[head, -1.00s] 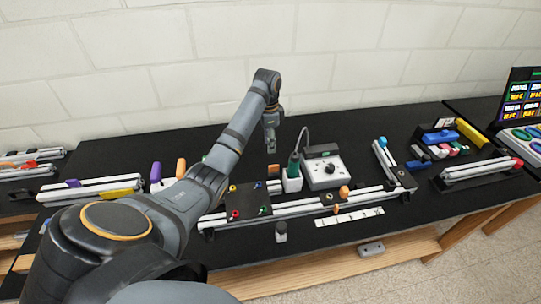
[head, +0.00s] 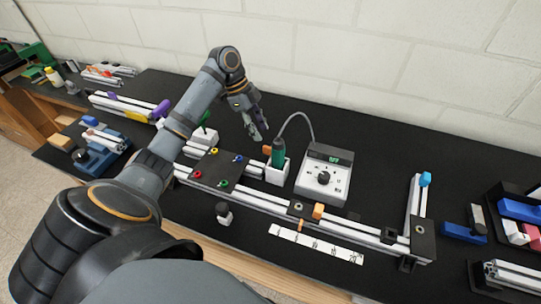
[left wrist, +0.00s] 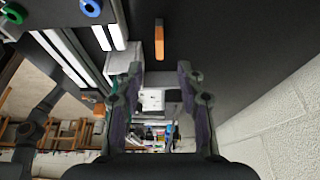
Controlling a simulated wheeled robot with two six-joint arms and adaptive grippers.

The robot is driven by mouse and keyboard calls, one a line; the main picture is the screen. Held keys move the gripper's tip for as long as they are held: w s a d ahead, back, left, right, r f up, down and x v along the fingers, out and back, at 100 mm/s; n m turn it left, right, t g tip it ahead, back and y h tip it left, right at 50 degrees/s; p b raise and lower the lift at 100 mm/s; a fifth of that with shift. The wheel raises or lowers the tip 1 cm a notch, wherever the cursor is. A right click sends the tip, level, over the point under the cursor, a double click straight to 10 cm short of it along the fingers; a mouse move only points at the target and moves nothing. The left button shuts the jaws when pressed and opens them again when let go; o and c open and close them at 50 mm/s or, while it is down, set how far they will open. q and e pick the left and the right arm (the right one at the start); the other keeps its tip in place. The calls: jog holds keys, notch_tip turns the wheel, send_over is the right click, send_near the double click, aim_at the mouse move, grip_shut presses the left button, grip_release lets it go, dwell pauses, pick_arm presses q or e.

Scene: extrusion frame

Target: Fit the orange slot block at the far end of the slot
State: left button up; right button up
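A small orange block (head: 266,150) stands on the black table behind the green-handled tool. It shows as a narrow upright bar in the left wrist view (left wrist: 158,40). My left gripper (head: 259,135) hangs just above and behind it, fingers pointing down. In the left wrist view the two fingers (left wrist: 158,95) are apart with nothing held between them; the orange block lies beyond them. A second orange block (head: 318,211) sits on the long aluminium slotted rail (head: 264,203) near a black plate. Which one is the slot block is unclear. My right gripper is out of view.
The green-handled tool (head: 278,152) stands in a white holder, cabled to a grey control box (head: 324,175). A black plate with coloured rings (head: 215,170) covers the rail's left part. A short blue-tipped rail (head: 415,205) stands right. A white ruler strip (head: 316,244) lies in front.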

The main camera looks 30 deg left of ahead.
aim_at(266, 147)
pick_arm(q)
jog(key=f, duration=0.3)
jog(key=shift+s+d+f+p, duration=0.1)
jog(key=shift+d+f+p, duration=0.15)
jog(key=shift+p, duration=0.15)
jog(key=shift+w+d+f, duration=0.3)
jog(key=shift+d+f, duration=0.3)
jog(key=shift+f, duration=0.15)
jog(key=shift+f+p, duration=0.25)
jog(key=shift+p, duration=0.1)
jog(key=p+x, duration=0.1)
jog(key=x, duration=0.3)
jog(key=shift+s, duration=0.1)
jog(key=shift+d+f, duration=0.1)
jog(key=shift+f, duration=0.15)
jog(key=c, duration=0.4)
grip_shut()
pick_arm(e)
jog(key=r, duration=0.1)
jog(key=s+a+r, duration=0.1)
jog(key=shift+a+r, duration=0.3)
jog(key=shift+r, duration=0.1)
